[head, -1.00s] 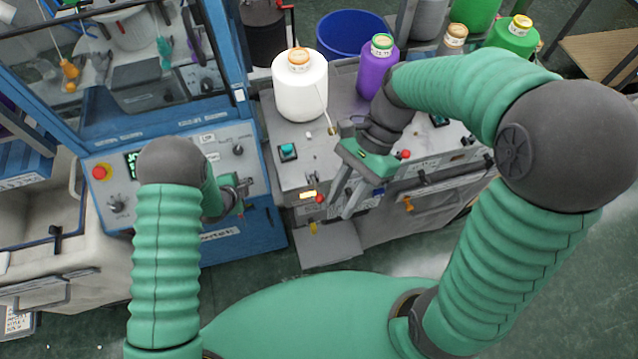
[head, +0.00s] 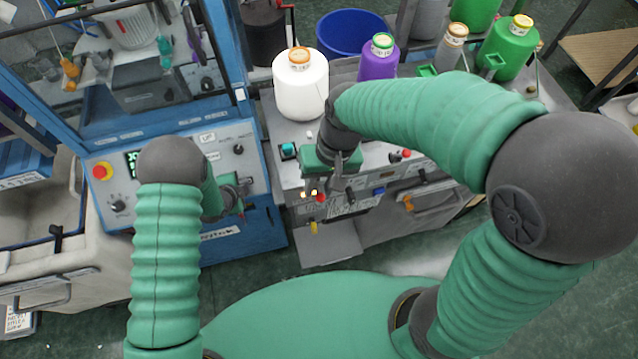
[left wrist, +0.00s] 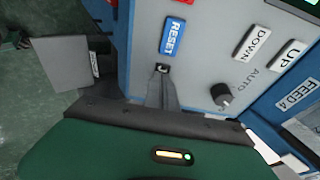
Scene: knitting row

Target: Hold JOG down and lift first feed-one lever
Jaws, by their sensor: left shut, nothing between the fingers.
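My left gripper (head: 240,190) is at the grey control panel (head: 190,150) of the blue machine. In the left wrist view its shut fingers (left wrist: 162,72) point at the panel just below the blue RESET label (left wrist: 174,35). No JOG label is readable, and what the fingertips touch is hidden. My right gripper (head: 332,187) is above the front edge of the grey cabinet, beside a red ball-tipped part (head: 320,198). Whether it touches that part is unclear, and its finger gap cannot be made out. I cannot tell which part is the first feed-one lever.
A white yarn cone (head: 300,88) and a purple one (head: 377,66) stand on the cabinet behind my right gripper. A teal button (head: 288,150) is on the cabinet top. An orange handle (head: 408,203) and a yellow one (head: 313,227) are on its front. A blue bin (head: 350,30) is behind.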

